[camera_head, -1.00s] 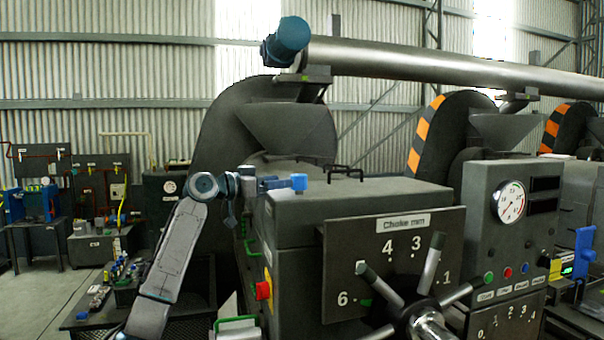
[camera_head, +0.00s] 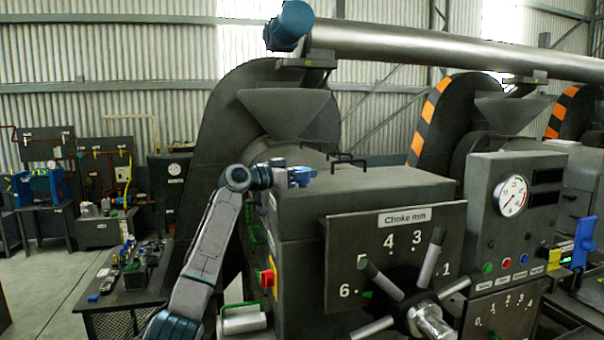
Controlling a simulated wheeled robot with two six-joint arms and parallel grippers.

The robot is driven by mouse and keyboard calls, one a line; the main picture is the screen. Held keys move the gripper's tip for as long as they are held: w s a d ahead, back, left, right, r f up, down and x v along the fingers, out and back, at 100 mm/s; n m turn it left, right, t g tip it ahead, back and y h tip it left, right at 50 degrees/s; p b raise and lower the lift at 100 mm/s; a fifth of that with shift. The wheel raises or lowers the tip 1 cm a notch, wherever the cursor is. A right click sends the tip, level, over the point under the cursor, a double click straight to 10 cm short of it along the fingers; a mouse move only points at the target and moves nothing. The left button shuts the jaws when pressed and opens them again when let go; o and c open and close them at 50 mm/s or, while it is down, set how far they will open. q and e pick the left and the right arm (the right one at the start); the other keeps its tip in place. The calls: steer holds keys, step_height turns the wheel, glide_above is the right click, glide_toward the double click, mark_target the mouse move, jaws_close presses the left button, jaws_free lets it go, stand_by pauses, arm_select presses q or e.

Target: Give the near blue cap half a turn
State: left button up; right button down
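A small blue piece (camera_head: 302,175), which looks like the near blue cap, shows at the left end of the machine's grey top housing (camera_head: 375,183). My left arm comes up from below at the left. Its wrist bends to the right, and my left gripper (camera_head: 288,172) is right at the blue piece, level with it. The gripper's fingers are too small and overlapped to tell whether they touch or grip it. My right gripper is not in view. No second blue cap can be made out.
The choke panel with its spoked handwheel (camera_head: 420,312) stands at the front right. Black handles (camera_head: 348,160) stick up from the housing, and a hopper (camera_head: 288,112) rises behind. A red button (camera_head: 267,277) is on the side near my arm. A bench (camera_head: 125,290) stands left.

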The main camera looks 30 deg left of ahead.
arm_select(q)
steer(key=shift+c, duration=0.8)
steer(key=shift+h+b, duration=0.4)
steer(key=shift+m+g+h+b, duration=0.3)
steer(key=shift+m+g+h, duration=0.3)
steer(key=shift+m+h, duration=0.15)
steer(key=o, duration=1)
steer(key=shift+c, duration=0.2)
